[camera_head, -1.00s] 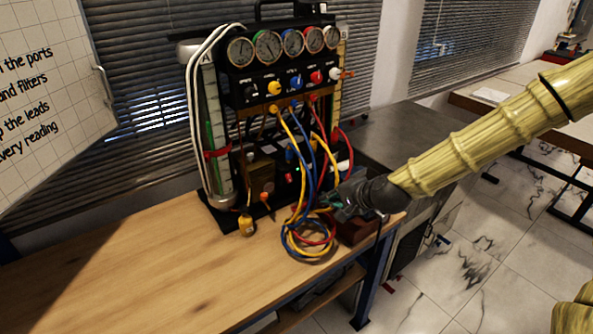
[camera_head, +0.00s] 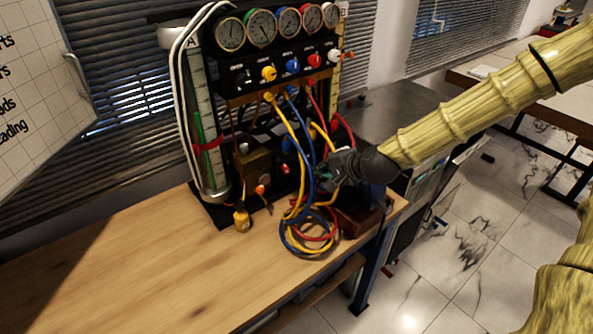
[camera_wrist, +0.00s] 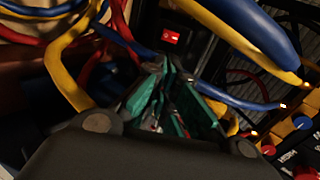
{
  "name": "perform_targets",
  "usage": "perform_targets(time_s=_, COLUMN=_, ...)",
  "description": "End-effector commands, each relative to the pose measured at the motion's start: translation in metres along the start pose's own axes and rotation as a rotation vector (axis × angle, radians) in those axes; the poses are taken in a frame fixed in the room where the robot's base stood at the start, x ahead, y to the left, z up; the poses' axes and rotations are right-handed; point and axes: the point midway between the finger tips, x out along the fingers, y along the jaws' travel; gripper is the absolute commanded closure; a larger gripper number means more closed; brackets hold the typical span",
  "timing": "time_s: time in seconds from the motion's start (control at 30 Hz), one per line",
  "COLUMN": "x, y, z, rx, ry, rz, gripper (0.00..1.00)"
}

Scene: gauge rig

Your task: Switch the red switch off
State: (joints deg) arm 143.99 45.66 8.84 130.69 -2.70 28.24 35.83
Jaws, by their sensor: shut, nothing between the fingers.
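The red switch (camera_wrist: 172,38) shows in the wrist view as a small lit red rocker on a dark panel, just beyond my fingertips and slightly above them in the picture. Which way it is tipped is too small to tell. My gripper (camera_wrist: 166,70) is shut and empty, with its green-padded fingers pointing toward the panel. In the head view my gripper (camera_head: 325,174) is in front of the lower right part of the gauge rig (camera_head: 282,80), among the hoses. I cannot tell whether it touches the panel.
Blue, yellow and red hoses (camera_head: 306,140) hang close around my gripper and coil on the wooden bench (camera_head: 150,270). A small yellow bottle (camera_head: 242,218) stands at the rig's foot. A dark red box (camera_head: 362,218) is below my gripper. The bench's left part is clear.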

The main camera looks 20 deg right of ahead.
Motion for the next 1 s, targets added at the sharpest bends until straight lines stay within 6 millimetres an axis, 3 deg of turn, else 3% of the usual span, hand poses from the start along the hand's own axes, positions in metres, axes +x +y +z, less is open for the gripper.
perform_targets(time_s=1.0, x=0.087, y=0.000, z=0.001, rx=-0.002, ry=-0.002, rz=0.002, gripper=1.00)
